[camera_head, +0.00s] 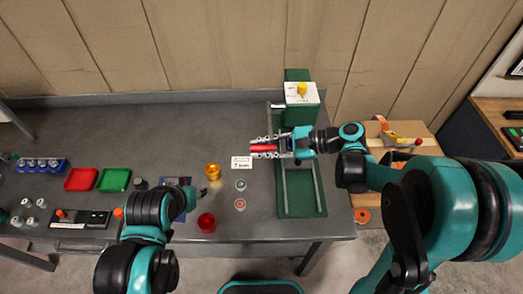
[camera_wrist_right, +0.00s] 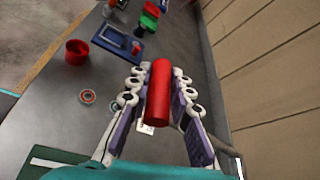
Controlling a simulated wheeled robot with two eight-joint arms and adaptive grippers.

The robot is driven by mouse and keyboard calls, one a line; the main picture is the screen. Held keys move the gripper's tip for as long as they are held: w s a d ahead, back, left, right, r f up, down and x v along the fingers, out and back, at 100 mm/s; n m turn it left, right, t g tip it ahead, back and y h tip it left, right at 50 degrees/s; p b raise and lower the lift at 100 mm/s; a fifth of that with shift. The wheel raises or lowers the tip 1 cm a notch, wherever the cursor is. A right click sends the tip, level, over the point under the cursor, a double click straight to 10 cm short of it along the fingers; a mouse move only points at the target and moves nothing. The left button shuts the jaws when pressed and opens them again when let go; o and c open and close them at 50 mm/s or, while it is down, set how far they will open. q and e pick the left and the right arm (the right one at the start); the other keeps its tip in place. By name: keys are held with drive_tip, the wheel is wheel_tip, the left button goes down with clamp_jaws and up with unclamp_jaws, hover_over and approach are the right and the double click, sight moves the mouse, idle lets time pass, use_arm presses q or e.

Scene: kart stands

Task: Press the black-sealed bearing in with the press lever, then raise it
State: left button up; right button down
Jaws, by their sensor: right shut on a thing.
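The green press (camera_head: 300,190) stands at the right of the bench, with a white block and yellow knob (camera_head: 302,90) at its back end. My right gripper (camera_head: 268,147) is shut on the red lever grip (camera_head: 262,147). In the right wrist view the red grip (camera_wrist_right: 159,92) lies between the two rows of finger pads. Two small ring-shaped parts lie left of the press, one dark-green-looking (camera_head: 240,185) and one red-sealed (camera_head: 240,204). I cannot make out a black-sealed bearing under the press; the arm and gripper cover part of it.
A white label card (camera_head: 241,162), an amber cup (camera_head: 212,171) and a red cup (camera_head: 206,222) stand left of the press. Red (camera_head: 81,179) and green (camera_head: 114,180) trays and a blue rack (camera_head: 40,164) sit further left. The bench's back middle is clear.

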drive_tip(key=r+p, duration=0.1)
drive_tip(key=r, duration=0.1)
drive_tip(key=w+r+m, duration=0.1)
drive_tip(key=shift+r+g+p, duration=0.4)
drive_tip(key=shift+w+r+p, duration=0.4)
drive_tip(key=shift+w+r, duration=0.05)
drive_tip(key=shift+r, duration=0.3)
drive_tip(key=c, duration=1.4)
unclamp_jaws()
drive_tip(key=shift+r, duration=0.1)
drive_tip(key=shift+o, duration=0.2)
drive_tip(key=v, duration=1.2)
